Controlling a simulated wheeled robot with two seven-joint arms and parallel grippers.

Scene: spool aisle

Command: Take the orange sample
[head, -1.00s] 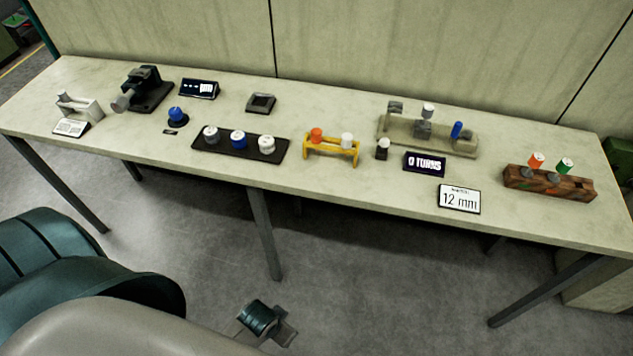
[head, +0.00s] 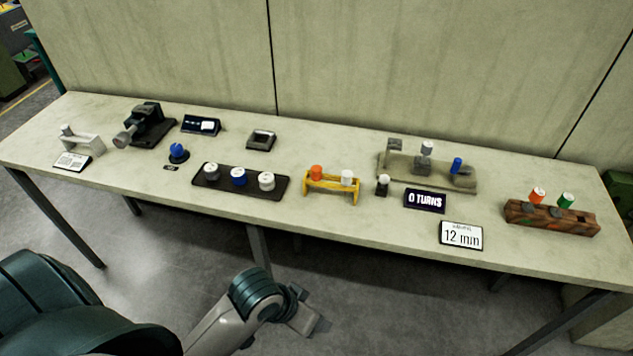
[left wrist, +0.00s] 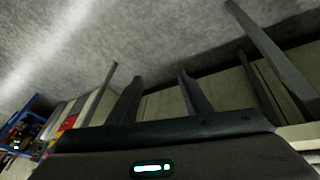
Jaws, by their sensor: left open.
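An orange cylinder (head: 316,172) stands in the left seat of a small yellow rack (head: 330,188) on the table, with a white cylinder (head: 347,177) at its right. A second orange-topped piece (head: 537,195) stands in a wooden block (head: 552,217) at the right end of the table. My left gripper (head: 314,322) is in front of the table, below its top and apart from everything. In the left wrist view its two fingers (left wrist: 162,88) are spread with nothing between them. My right gripper is out of view.
On the table (head: 330,232), a black tray (head: 218,182) with several spools lies left of the yellow rack. A small dark holder (head: 382,187) and signs reading "0 TURNS" (head: 424,201) and "12 mm" (head: 461,235) are to its right. The table's front edge lies between gripper and rack.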

